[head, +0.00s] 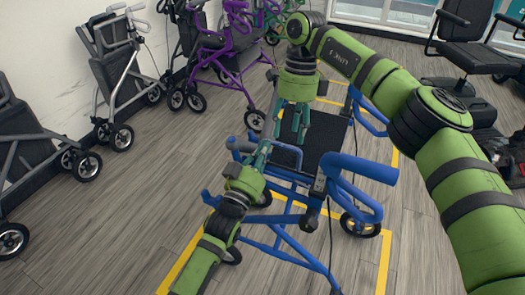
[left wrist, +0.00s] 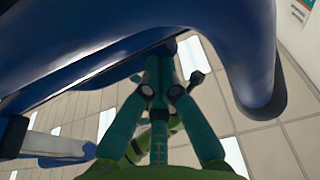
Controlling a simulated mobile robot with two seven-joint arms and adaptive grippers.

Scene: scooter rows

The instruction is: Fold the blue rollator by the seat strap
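The blue rollator (head: 362,168) stands unfolded in the middle of the head view, with a black seat (head: 318,138). I cannot make out its seat strap. My right gripper (head: 290,135) points down over the seat with its teal fingers apart; whether it touches the seat is unclear. My left gripper (head: 262,150) is beside the rollator's left blue frame in the head view. In the left wrist view, its teal fingers (left wrist: 160,70) reach up beneath a large blue part of the rollator (left wrist: 225,30). Whether they grip it is hidden.
Yellow tape (head: 385,260) outlines the floor around the rollator. A purple rollator (head: 230,50) stands behind, and grey walkers (head: 118,75) line the left wall. A black scooter seat (head: 465,35) is at upper right. Grey floor at left front is clear.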

